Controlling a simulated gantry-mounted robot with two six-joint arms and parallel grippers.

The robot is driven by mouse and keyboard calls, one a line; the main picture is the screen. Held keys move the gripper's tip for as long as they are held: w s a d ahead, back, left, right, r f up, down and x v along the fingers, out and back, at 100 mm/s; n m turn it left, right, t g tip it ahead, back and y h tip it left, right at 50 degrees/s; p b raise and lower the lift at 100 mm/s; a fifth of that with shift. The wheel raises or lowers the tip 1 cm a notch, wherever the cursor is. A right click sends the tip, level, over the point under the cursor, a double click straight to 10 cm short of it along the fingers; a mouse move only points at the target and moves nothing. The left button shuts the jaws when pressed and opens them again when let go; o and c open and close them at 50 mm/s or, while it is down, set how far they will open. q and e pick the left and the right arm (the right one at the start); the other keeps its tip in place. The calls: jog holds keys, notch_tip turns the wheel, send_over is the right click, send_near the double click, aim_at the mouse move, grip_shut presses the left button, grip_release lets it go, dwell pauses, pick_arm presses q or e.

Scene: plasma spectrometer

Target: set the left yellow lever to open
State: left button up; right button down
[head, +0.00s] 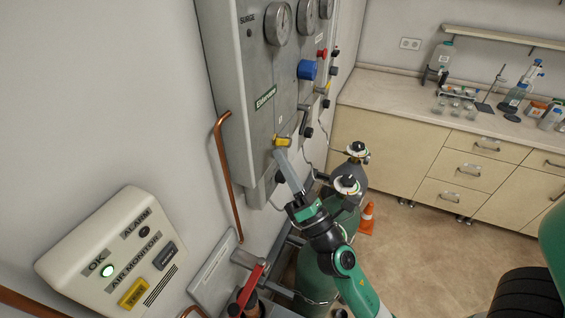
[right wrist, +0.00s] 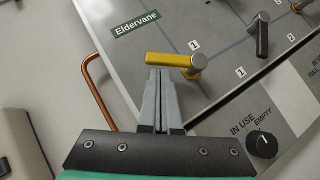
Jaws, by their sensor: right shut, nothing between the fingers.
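The left yellow lever (head: 281,141) is on the lower part of the grey wall panel (head: 262,75), below the "Eldervane" label. In the right wrist view the yellow lever (right wrist: 170,61) points left from its round grey-capped pivot, across the line printed on the panel. My right gripper (head: 279,154) is shut and empty. In the right wrist view its fingertips (right wrist: 158,74) are just below the lever's free end. I cannot tell whether they touch it. My left gripper is not in view.
A black lever (right wrist: 262,35) is right of the yellow one, and a black knob (right wrist: 262,140) marked "IN USE" and "EMPTY" is lower right. A copper pipe (head: 224,170) runs left of the panel. Green gas cylinders (head: 318,270) stand below. An air monitor (head: 115,250) is at lower left.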

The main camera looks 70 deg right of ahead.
aim_at(279, 141)
jog(key=r+m+g+p, duration=0.1)
jog(key=m+g+p, duration=0.1)
jog(key=p, duration=0.5)
jog(key=d+r+m+g+p, duration=0.1)
jog(key=r+m+g+p, duration=0.1)
jog(key=m+p, duration=0.3)
jog(key=d+r+m+g+p, duration=0.1)
jog(key=m+g+p, duration=0.3)
jog(key=p, duration=0.5)
jog(key=shift+d+r+h, duration=0.25)
jog(key=shift+r+h, duration=0.05)
jog(key=shift+r, duration=0.4)
